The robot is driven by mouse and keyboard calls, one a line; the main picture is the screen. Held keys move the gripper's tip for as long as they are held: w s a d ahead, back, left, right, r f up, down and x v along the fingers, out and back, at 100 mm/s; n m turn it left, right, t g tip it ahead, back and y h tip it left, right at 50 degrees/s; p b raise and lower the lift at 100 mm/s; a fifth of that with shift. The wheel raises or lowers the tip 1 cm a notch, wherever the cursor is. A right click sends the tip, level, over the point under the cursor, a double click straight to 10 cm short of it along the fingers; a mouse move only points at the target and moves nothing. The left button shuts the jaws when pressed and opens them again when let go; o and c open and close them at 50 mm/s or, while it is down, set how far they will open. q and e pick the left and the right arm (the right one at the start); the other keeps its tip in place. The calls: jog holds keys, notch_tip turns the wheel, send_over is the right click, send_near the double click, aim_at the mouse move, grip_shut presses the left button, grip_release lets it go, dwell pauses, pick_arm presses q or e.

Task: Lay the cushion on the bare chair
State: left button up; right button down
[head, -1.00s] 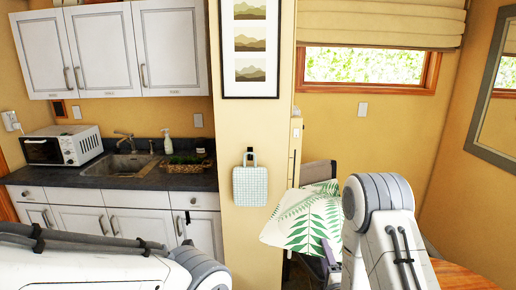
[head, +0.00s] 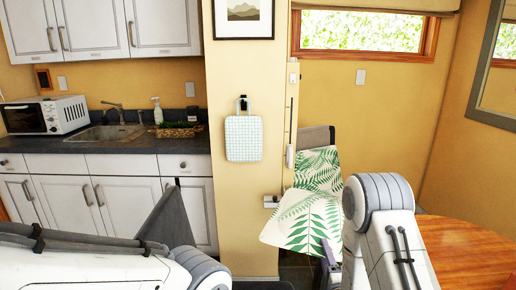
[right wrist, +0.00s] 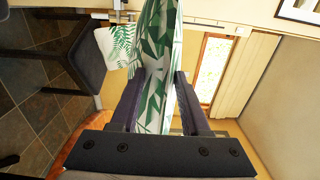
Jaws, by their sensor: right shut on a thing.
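My right gripper (right wrist: 156,90) is shut on a white cushion with green leaves (right wrist: 155,60), which stands between its two fingers. In the head view this cushion (head: 302,222) hangs in front of the right gripper (head: 329,256), partly hidden by my right arm. A second leaf-patterned cushion (head: 318,170) rests on a chair with a grey back (head: 316,136) by the wall; it also shows in the right wrist view (right wrist: 116,44). A dark grey chair (head: 172,222) with no cushion visible shows at lower left, largely hidden by my left arm. My left gripper is out of view.
A round wooden table (head: 470,252) is at the right. A kitchen counter (head: 80,143) with a microwave (head: 45,115) runs along the left. In the right wrist view a dark chair (right wrist: 65,55) stands at upper left over the tiled floor (right wrist: 35,110).

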pick_arm(q)
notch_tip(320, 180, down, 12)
jog(key=b, duration=0.9)
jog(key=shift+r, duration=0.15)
pick_arm(e)
notch_tip(320, 180, down, 12)
jog(key=shift+r, duration=0.25)
